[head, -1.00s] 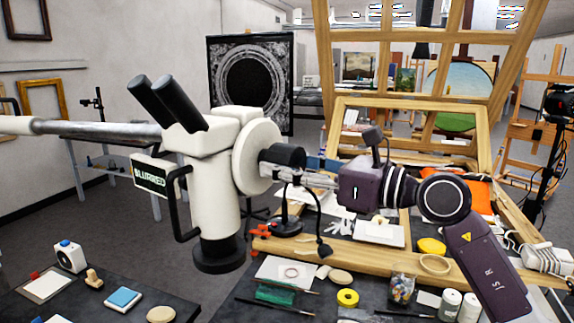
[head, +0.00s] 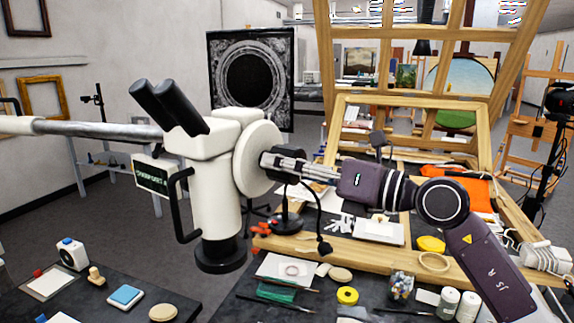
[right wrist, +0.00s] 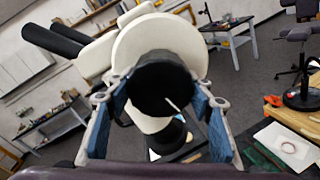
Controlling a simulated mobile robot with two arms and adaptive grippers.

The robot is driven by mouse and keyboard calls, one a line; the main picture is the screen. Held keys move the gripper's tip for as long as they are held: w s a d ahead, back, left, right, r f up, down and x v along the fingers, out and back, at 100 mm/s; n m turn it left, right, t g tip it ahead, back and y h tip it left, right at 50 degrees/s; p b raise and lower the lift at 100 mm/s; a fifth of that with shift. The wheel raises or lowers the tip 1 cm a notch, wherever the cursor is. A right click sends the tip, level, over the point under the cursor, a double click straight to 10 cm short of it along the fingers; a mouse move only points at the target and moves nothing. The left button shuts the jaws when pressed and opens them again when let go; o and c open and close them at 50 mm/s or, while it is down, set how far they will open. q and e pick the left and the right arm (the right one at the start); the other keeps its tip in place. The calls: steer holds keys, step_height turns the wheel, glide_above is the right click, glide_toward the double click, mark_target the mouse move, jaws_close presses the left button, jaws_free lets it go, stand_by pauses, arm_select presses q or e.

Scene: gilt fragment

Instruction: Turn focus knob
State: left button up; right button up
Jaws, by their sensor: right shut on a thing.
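The white microscope (head: 216,190) with black eyepieces stands at centre left in the head view. Its black focus knob (right wrist: 158,82) sticks out from a round white disc (right wrist: 180,38). The knob has a white line on its face, pointing down and right. My right gripper (head: 268,160) is shut on the knob, with its blue-padded fingers on either side in the right wrist view. In the head view the fingers partly cover the knob. A small dark display (head: 151,176) on the microscope's left shows light lettering that is hard to read. My left gripper is not in view.
A wooden easel frame (head: 345,107) stands behind my right arm. The worktable below holds a yellow roll (head: 347,296), a jar (head: 401,286) and white containers (head: 448,303). A dark table (head: 98,300) with small items is at lower left.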

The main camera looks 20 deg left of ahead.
stand_by(0.4)
steer(key=o, duration=1.2)
steer(key=shift+c, duration=0.2)
steer(key=shift+d, duration=0.1)
steer(key=v, duration=1.2)
